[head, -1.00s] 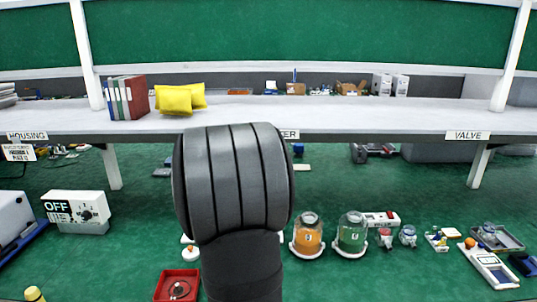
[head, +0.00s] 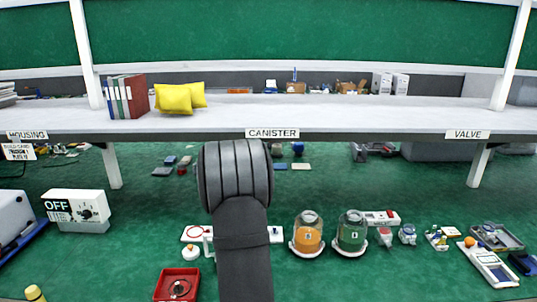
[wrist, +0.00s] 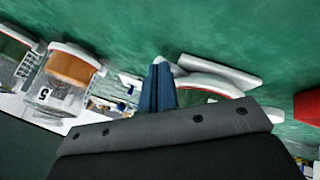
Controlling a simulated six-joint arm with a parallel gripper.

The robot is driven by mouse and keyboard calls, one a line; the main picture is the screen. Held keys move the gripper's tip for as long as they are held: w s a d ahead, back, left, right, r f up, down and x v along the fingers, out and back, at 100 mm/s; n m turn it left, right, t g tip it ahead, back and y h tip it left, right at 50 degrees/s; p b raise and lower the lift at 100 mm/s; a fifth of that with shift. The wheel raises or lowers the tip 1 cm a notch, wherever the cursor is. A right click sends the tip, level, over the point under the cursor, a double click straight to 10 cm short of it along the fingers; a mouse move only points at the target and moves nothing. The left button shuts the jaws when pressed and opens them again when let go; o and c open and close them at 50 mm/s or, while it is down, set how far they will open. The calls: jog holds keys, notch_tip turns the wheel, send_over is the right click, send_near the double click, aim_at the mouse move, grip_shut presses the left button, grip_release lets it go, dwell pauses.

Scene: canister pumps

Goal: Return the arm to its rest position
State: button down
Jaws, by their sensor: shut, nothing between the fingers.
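My arm rises in the middle of the head view, and its dark rounded link hides my gripper there. In the wrist view my gripper (wrist: 160,85) shows as blue fingers closed together with nothing between them. An orange-filled canister (head: 307,235) and a green-filled canister (head: 350,234) stand on white bases to the right of my arm. The orange canister also shows at the left of the wrist view (wrist: 70,70). A white board (head: 193,234) lies partly hidden behind my arm, with a small white pump-like piece (head: 191,253) in front of it.
A red tray (head: 178,285) lies left of my arm. A white box marked OFF (head: 78,210) stands farther left. Small parts (head: 408,234) and a handheld meter (head: 489,265) lie to the right. A grey shelf (head: 360,115) with labels spans the back.

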jog(key=s+a, duration=0.2)
jog(key=a, duration=0.1)
jog(key=s+a, duration=0.1)
jog(key=a, duration=0.1)
jog(key=shift+a, duration=0.15)
jog(key=shift+s+a+m+g+h, duration=0.15)
jog(key=shift+a+m+g+h, duration=0.15)
jog(key=shift+a+m+h, duration=0.75)
jog(key=shift+a+m+g+h, duration=0.6)
jog(key=shift+a+m, duration=0.95)
jog(key=shift+m, duration=0.2)
jog(key=shift+d+n+t+y, duration=0.5)
jog(key=shift+d+n+y, duration=0.25)
jog(key=shift+d+n, duration=0.6)
jog(key=shift+d+n+t+y, duration=0.4)
jog(key=shift+d+n+y, duration=0.3)
jog(key=shift+d+n, duration=0.6)
jog(key=d, duration=0.1)
jog(key=w+d, duration=0.1)
jog(key=d, duration=0.1)
jog(key=shift+w, duration=0.25)
jog(key=shift+w+d, duration=0.4)
jog(key=shift+d, duration=0.1)
jog(key=shift+a, duration=0.1)
